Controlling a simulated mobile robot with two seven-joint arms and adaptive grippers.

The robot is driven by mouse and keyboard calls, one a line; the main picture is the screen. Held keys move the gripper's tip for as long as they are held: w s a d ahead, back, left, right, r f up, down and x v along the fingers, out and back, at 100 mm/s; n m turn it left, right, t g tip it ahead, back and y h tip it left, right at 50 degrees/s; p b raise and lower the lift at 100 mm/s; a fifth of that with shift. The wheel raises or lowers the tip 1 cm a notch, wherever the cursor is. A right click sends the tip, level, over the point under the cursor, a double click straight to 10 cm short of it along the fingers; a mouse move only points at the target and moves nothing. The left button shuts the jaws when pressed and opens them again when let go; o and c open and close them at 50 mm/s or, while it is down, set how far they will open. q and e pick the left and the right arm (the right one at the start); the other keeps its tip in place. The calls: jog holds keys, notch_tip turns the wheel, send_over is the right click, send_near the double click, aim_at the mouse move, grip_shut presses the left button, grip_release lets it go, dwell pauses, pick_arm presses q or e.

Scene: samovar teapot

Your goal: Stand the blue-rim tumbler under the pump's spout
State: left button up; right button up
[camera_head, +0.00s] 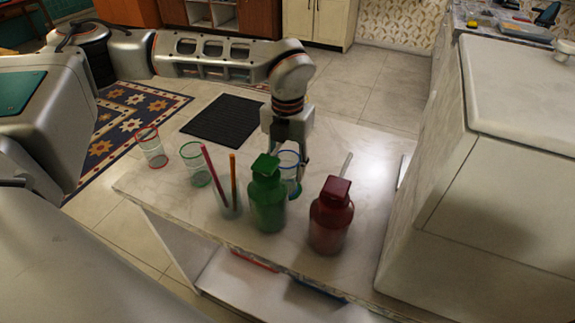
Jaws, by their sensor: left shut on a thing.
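The blue-rim tumbler (287,157) is clear and stands behind the green bottle, which hides part of it. My left gripper (292,166) reaches down from above and is shut on the tumbler; the fingertips are partly hidden. The green bottle (267,205) has a square green top. The red bottle (330,222) stands to its right, with a pale thin tube (346,165) rising behind its top. I cannot tell for sure which bottle is the pump, or make out its spout. The tumbler's base is partly hidden, so I cannot tell if it touches the counter. My right gripper is not in view.
A red-rim tumbler (152,150) and a green-rim tumbler (195,168) stand at the left of the pale counter. A glass (229,209) holding red and orange sticks stands left of the green bottle. A black mat (223,119) lies behind. A large pale box-shaped unit (500,190) bounds the right.

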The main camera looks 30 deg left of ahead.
pick_arm(q)
jog(key=shift+f, duration=0.1)
jog(key=shift+f, duration=0.1)
jog(key=o, duration=1.1)
notch_tip(320, 180, up, 12)
jog(key=shift+r, duration=0.25)
